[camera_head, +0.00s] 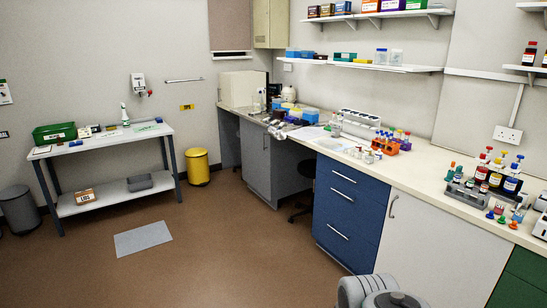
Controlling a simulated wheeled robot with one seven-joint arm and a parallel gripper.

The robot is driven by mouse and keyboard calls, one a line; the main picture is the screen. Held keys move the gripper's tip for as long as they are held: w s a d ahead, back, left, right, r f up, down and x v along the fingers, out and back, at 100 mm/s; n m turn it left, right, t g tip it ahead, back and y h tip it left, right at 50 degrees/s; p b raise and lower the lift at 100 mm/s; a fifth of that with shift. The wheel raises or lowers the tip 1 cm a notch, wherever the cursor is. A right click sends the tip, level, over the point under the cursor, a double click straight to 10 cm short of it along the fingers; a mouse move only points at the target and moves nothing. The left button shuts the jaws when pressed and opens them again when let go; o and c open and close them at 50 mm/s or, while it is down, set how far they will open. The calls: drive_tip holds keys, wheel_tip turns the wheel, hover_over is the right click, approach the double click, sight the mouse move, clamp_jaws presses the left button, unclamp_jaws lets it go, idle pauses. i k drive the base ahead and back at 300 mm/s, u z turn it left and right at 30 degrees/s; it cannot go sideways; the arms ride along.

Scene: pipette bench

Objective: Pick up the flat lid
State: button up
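I cannot pick out the flat lid for certain; the small items on the long bench (430,182) are too small to tell apart. Near the middle of the bench, small vials and pieces lie beside an orange rack (385,146). Further back, blue-lidded boxes (305,115) stand among cluttered grey items. At the right, a grey rack (465,193) holds bottles with coloured caps, and small coloured pieces lie in front of it. My gripper is not in view; only a grey part of my arm shows at the bottom edge.
A side table (100,141) with a green crate (54,132) stands at the left. A yellow bin (198,167), a dark bin (19,209) and a stool (303,194) stand on the floor. A grey mat (143,238) lies flat. The central floor is otherwise clear.

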sight(329, 144)
drive_tip(key=u, duration=0.05)
drive_tip(key=i, duration=2.7)
drive_tip(key=z, duration=0.1)
drive_tip(key=i, duration=1.9)
drive_tip(key=z, duration=0.2)
